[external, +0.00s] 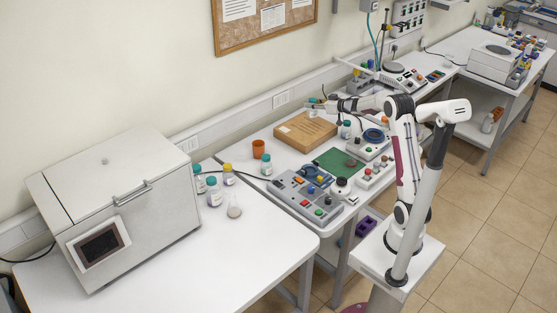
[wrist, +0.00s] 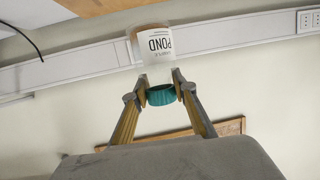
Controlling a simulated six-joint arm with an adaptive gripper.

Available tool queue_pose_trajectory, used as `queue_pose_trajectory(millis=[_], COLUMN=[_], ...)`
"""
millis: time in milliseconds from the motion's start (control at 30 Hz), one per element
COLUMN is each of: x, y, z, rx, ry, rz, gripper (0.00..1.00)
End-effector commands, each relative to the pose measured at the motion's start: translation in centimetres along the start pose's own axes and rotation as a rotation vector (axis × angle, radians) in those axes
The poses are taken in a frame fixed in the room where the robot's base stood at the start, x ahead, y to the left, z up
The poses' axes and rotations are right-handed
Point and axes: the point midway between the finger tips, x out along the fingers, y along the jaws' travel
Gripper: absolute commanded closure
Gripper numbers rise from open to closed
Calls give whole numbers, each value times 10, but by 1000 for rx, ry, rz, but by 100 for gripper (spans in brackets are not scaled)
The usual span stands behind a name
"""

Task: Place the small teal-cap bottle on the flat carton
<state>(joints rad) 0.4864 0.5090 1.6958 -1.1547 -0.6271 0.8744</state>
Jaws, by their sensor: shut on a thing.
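The small teal-cap bottle (wrist: 155,52) is in my gripper (wrist: 160,84), its label reading POND upside down in the wrist view. The fingers are shut at its teal cap (wrist: 161,95), with the clear body beyond them. In the external view my gripper (external: 318,102) is over the back part of the flat carton (external: 302,132), a brown box lying on the bench. The held bottle is too small there to judge its gap to the carton. A brown edge, likely the carton (wrist: 88,6), shows at the top left of the wrist view.
Another teal-cap bottle (external: 346,131) stands right of the carton. A green mat (external: 336,163) and control boxes (external: 306,193) lie in front. More bottles (external: 213,191) stand by the large white box.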

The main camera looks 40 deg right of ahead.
Motion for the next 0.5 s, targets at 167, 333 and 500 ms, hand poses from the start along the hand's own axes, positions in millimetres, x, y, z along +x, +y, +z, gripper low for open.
queue_pose_trajectory(millis=[167, 333, 500], x=[2, 8, 14], y=[0, 0, 0], z=[6, 26, 47], rx=[2, 4, 2], ry=[0, -2, -2], rz=[-1, -1, -1], gripper=[100, 100, 100])
